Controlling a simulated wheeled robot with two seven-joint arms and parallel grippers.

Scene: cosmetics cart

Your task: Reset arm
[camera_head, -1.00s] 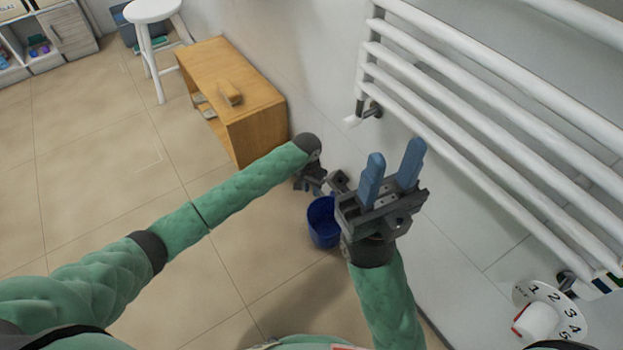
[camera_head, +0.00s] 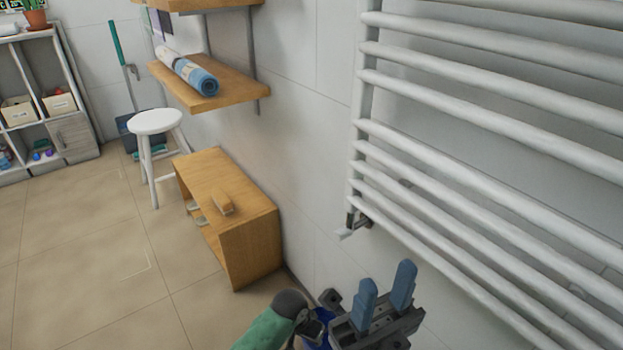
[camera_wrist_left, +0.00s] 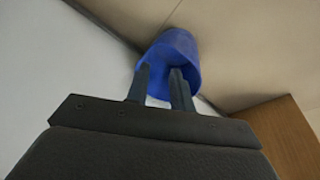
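My right gripper (camera_head: 385,285) is at the bottom of the head view, right of centre, in front of the wall. Its two blue fingers point up and stand apart with nothing between them. My left arm reaches in from the bottom of the head view, and its gripper is mostly hidden there behind the right one. In the left wrist view the left gripper's (camera_wrist_left: 160,70) two dark fingers stand apart with nothing held. A blue bucket (camera_wrist_left: 182,48) stands on the floor beyond them, and only slivers of it show in the head view.
A white towel radiator (camera_head: 450,155) fills the right wall. Behind are a white stool (camera_head: 155,122) and a wall shelf (camera_head: 228,90) with a rolled mat. The floor at left is clear.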

